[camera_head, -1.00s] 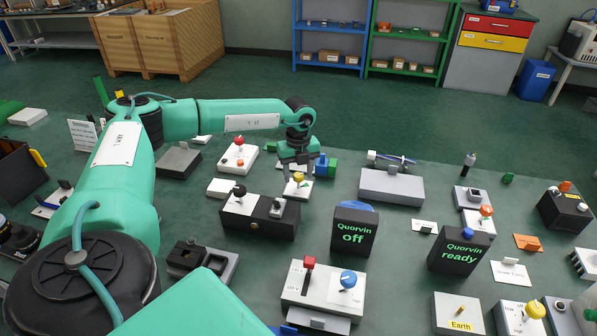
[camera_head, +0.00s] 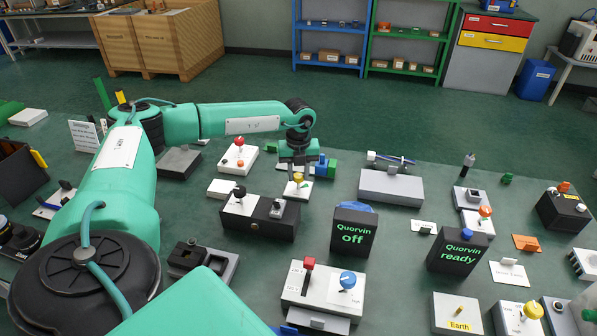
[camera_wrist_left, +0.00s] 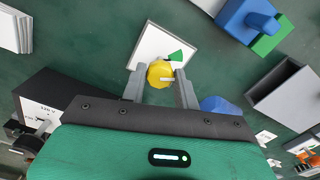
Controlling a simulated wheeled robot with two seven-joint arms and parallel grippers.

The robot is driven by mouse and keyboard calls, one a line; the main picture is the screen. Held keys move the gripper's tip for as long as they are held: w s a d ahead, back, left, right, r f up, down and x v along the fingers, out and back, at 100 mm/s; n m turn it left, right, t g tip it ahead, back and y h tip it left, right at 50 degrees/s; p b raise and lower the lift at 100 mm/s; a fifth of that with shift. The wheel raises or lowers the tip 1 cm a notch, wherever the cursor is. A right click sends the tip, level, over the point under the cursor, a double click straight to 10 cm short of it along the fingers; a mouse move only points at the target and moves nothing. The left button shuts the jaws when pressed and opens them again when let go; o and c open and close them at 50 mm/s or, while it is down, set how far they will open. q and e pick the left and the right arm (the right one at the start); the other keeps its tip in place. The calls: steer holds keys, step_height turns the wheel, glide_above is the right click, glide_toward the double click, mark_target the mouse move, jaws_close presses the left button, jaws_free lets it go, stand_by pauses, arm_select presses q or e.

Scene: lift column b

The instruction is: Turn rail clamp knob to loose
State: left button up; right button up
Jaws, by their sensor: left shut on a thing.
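A yellow knob (camera_head: 298,178) stands on a small white plate (camera_head: 294,193) in the middle of the head view. In the left wrist view the yellow knob (camera_wrist_left: 160,74) sits between the fingers, with a pale bar across it. The white plate (camera_wrist_left: 150,42) there carries a green wedge mark beside the knob. My left gripper (camera_head: 298,170) reaches down from above and is shut on the yellow knob; its fingers (camera_wrist_left: 160,80) stand on either side of it. Any lettering on the plate is too small to read. My right gripper is not in view.
A black box with a white top (camera_head: 258,222) stands just in front of the plate. A blue and green block (camera_head: 321,166) is close on the right.

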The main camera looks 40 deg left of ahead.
arm_select(q)
steer(key=m, duration=0.4)
steer(key=shift+m+p, duration=0.3)
steer(key=m, duration=0.2)
steer(key=shift+m, duration=0.4)
steer(key=m, duration=0.2)
steer(key=shift+m, duration=2.2)
steer(key=shift+m+b, duration=0.3)
steer(key=shift+m, duration=0.6)
steer(key=m, duration=0.5)
steer(key=shift+b, duration=0.4)
steer(key=shift+r+m, duration=0.1)
steer(key=shift+m, duration=1.4)
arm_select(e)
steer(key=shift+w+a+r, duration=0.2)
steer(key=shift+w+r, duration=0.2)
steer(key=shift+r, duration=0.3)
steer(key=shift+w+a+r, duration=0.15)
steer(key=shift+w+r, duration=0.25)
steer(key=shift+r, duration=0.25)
arm_select(q)
steer(key=o, duration=1)
steer(key=shift+c, duration=0.2)
